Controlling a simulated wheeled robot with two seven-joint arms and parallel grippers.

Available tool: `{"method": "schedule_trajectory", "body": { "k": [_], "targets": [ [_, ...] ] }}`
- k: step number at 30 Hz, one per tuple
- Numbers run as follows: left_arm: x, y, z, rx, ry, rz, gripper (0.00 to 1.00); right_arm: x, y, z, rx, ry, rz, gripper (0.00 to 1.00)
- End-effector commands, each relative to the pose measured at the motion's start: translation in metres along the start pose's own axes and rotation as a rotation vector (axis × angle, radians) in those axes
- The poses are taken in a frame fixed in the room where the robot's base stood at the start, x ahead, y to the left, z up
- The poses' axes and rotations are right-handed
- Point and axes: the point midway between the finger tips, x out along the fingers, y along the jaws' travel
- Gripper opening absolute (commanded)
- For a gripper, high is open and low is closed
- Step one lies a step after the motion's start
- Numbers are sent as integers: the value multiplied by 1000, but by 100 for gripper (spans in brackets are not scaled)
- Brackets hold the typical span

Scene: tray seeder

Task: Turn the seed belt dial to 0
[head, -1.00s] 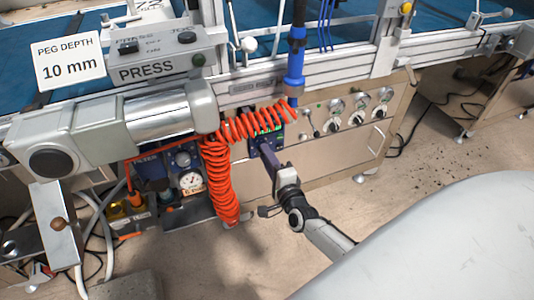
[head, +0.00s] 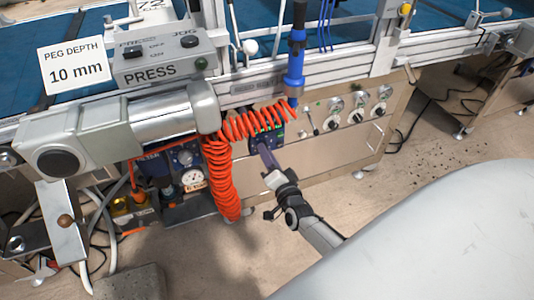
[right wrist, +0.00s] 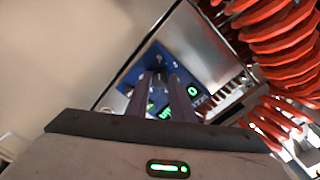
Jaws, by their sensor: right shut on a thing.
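The seed belt dial is a dark knob (right wrist: 159,74) on a small blue control panel (right wrist: 186,66) in the right wrist view. Green digits are lit on the panel, and one display (right wrist: 193,91) looks like a 0. My right gripper (right wrist: 163,84) has its two purple fingers at the knob and is shut on it. In the head view the blue panel (head: 280,136) is on the machine's front, partly behind the orange coiled hose. My right gripper (head: 264,150) reaches it from the lower right and hides the dial there. My left gripper is not in view.
The orange coiled hose (head: 220,180) hangs close to the left of my right gripper. A grey press unit (head: 165,115) and a pressure gauge (head: 193,178) are farther left. Several knobs (head: 356,118) sit right of the panel.

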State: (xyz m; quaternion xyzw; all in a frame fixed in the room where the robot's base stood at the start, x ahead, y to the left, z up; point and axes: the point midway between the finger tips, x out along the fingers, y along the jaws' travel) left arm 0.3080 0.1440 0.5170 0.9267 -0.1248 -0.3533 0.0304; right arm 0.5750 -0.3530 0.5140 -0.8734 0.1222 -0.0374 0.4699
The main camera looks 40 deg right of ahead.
Motion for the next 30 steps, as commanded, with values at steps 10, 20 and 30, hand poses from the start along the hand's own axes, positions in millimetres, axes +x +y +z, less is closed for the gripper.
{"method": "schedule_trajectory", "body": {
  "k": [10,20,30],
  "targets": [
    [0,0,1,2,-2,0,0,0,0,0,-17,1,1,0],
    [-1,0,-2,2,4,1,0,0,0,0,-15,1,1,40],
    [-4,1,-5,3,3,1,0,-9,0,0,-14,-1,2,40]
  ]
}}
